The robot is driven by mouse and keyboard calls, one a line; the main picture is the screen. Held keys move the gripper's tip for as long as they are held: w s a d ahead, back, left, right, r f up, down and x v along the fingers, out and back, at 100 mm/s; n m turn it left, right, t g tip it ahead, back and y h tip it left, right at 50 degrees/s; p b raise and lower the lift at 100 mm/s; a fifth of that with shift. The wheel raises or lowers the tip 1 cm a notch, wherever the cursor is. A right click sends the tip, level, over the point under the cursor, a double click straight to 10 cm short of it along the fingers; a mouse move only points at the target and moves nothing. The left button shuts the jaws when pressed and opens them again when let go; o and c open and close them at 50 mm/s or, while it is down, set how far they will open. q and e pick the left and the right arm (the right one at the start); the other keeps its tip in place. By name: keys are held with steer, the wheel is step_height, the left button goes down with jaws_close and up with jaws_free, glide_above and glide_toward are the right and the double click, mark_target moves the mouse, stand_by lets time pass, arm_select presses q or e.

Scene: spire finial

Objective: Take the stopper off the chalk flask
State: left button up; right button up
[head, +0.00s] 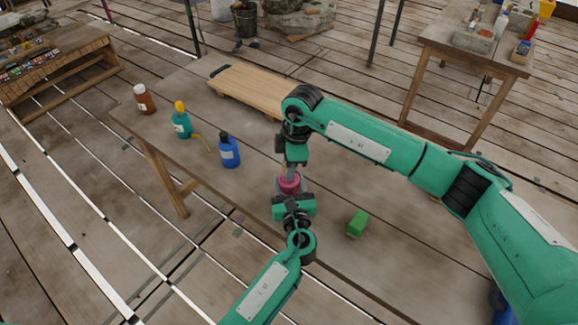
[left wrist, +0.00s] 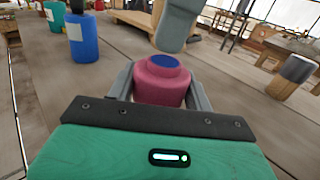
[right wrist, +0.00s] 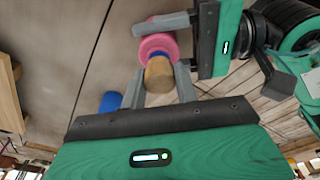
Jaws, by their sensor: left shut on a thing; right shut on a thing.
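My right gripper (right wrist: 158,82) comes down from above and is shut on a tan, cork-like stopper (right wrist: 158,75). In the right wrist view the pink flask (right wrist: 157,45) and its blue top lie just beyond the stopper. The stopper looks apart from the flask, though the gap's size is hard to tell. The stopper is hidden in the head view.
A blue bottle (head: 228,151), a teal bottle with a yellow cap (head: 181,121) and a brown bottle (head: 144,98) stand to the left. A green block (head: 357,224) lies to the right. A wooden board (head: 250,88) lies behind. Table between the board and the blue bottle is clear.

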steer(key=shift+r, duration=0.55)
steer(key=shift+r, duration=2)
arm_select(q)
steer(key=o, duration=1.5)
steer(key=shift+c, duration=0.2)
